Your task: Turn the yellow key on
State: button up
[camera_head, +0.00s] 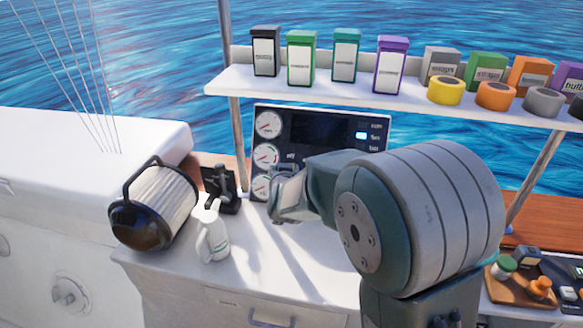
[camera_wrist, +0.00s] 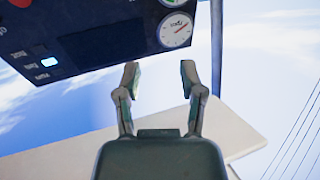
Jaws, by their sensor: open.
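I cannot make out the yellow key in either view. The dark control panel (camera_head: 320,130) stands at the back of the white counter, with gauges down its left side and a screen. Its lower right part is hidden behind my arm. My gripper (camera_head: 285,197) is in front of the panel's lower left part. In the wrist view the panel (camera_wrist: 110,45) appears upside down at the top, with one gauge (camera_wrist: 175,29) at its right end. There my gripper (camera_wrist: 160,80) has its two fingers apart with nothing between them. A red part (camera_wrist: 20,3) shows at the top left corner.
A shelf (camera_head: 300,88) with boxes and tape rolls hangs above the panel. A black lever (camera_head: 220,190), a white bottle (camera_head: 212,235) and a lantern-like cylinder (camera_head: 160,205) stand left of my gripper. A tray of small items (camera_head: 510,290) is at right. The counter front is clear.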

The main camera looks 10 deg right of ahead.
jog(key=w+d+f+m+t+h, duration=0.1)
jog(key=w+f+h, duration=0.15)
jog(key=f, duration=0.25)
jog(key=w+f+m+t+h, duration=0.1)
jog(key=w+f+h, duration=0.15)
jog(key=f, duration=0.25)
jog(key=shift+h, duration=0.3)
jog(key=x, duration=1)
jog(key=shift+w+d, duration=0.15)
jog(key=shift+d, duration=0.05)
grip_shut()
